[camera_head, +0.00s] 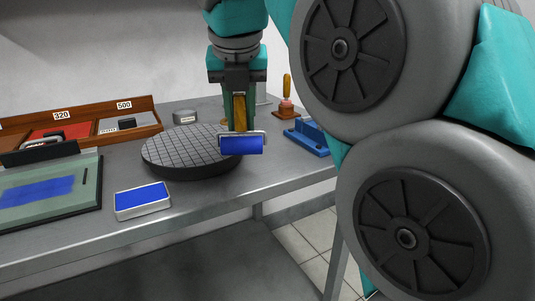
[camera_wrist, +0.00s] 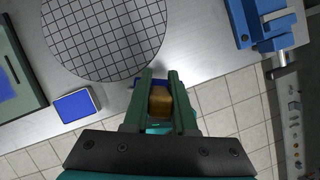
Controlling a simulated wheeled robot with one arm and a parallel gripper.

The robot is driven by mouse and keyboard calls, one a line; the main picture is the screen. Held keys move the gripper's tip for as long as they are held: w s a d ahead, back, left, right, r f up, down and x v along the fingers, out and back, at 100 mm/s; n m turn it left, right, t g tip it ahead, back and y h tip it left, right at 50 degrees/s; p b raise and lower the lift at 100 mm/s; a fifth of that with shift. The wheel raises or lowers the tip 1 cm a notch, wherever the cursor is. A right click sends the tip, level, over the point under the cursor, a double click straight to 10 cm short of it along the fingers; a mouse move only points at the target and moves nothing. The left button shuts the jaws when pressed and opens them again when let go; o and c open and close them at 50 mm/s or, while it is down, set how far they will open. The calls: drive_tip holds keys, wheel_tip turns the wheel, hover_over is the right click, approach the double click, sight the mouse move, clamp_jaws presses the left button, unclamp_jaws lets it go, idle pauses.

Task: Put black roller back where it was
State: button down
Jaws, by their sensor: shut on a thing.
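A hand roller with a blue cylinder (camera_head: 242,145), a grey metal frame and a wooden handle (camera_head: 239,112) hangs below my gripper (camera_head: 239,122). The cylinder looks blue, and I see no clearly black roller. My gripper is shut on the wooden handle, which also shows between the fingers (camera_wrist: 161,78) in the wrist view (camera_wrist: 160,101). The roller is in front of the right edge of a dark round plate with a grid (camera_head: 185,148); I cannot tell if it touches anything. In the wrist view the cylinder is mostly hidden by the fingers and handle.
A blue-topped tray (camera_head: 143,200) lies near the table's front edge. A green board (camera_head: 88,193) with a blue patch is at left. A wooden rack (camera_head: 85,128) labelled 320 and 500, a tin (camera_head: 186,117), a wooden-handled tool (camera_head: 287,107) and a blue vise (camera_head: 309,138) stand around.

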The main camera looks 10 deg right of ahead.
drive_tip(key=a, duration=0.2)
drive_tip(key=shift+w+a+f, duration=0.15)
drive_tip(key=shift+a+f, duration=0.1)
drive_tip(key=shift+a, duration=0.1)
drive_tip(key=shift+n, duration=0.3)
drive_tip(key=w+d, duration=0.3)
drive_tip(key=d, duration=0.1)
drive_tip(key=w+d+f, duration=0.1)
drive_tip(key=w+d, duration=0.2)
drive_tip(key=d, duration=0.1)
drive_tip(key=w+d+p, duration=0.1)
drive_tip(key=w+d, duration=0.3)
drive_tip(key=shift+d+f, duration=0.15)
drive_tip(key=shift+f, duration=0.15)
drive_tip(key=shift+s+f, duration=0.1)
drive_tip(key=shift+f, duration=1.6)
drive_tip(key=shift+f, duration=0.1)
drive_tip(key=c, duration=0.7)
unclamp_jaws()
drive_tip(key=shift+v, duration=3.85)
